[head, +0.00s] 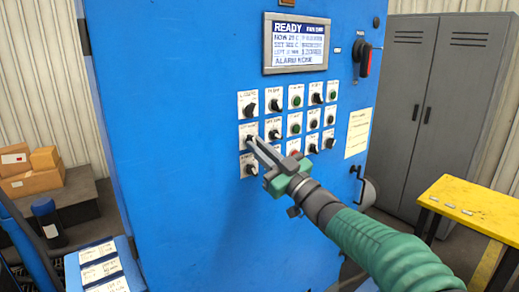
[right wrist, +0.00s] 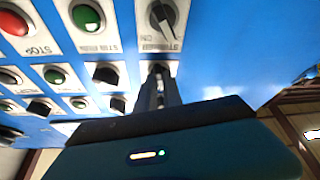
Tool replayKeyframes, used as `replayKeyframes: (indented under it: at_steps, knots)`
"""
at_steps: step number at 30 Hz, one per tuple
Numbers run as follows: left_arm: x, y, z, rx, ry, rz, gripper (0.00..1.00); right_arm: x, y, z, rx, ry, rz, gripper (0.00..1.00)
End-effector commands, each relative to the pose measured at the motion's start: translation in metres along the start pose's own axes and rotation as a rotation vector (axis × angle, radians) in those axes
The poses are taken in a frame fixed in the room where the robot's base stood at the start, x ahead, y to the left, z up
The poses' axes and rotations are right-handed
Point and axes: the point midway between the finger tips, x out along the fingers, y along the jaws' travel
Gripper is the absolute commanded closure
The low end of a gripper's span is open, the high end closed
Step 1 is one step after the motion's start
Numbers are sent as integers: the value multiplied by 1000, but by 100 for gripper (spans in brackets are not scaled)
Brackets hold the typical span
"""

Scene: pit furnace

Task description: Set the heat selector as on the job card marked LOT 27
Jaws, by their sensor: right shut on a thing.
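My right gripper (head: 252,144) reaches in from the lower right to the blue cabinet's control panel. It is shut on a black selector knob in the left column, second row from the top. The fingers hide most of this knob; its label and pointer are too small to read. In the right wrist view, the fingers (right wrist: 159,85) close on the knob at the panel's edge. Several white cards (head: 98,251) lie on a blue surface at the lower left; their print is too small to read, so I cannot tell which is LOT 27. My left gripper is not in view.
Other knobs and buttons sit close around the fingers, such as a black selector (head: 250,104) above. A display (head: 296,44) reads READY. A cream sheet (head: 358,132) is fixed at the right. A yellow table (head: 470,205) and grey lockers (head: 430,110) stand at the right.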

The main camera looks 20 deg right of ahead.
Motion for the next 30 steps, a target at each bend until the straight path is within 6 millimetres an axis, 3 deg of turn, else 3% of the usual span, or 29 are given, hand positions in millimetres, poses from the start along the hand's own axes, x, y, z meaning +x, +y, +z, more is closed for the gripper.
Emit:
replayKeyframes:
  at_steps: [1,2,7,17,23,30]
  knots:
    - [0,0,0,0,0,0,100,-1,-2,6,4,-13,-2,100]
    - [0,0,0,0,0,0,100,-1,-1,6,4,-13,-2,88]
    - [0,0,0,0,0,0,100,-1,-1,4,3,-8,-1,67]
    - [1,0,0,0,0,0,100,-4,0,1,1,-2,0,67]
    - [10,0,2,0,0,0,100,-42,0,3,-1,-4,3,67]
    - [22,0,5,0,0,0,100,-114,0,4,1,-5,3,67]
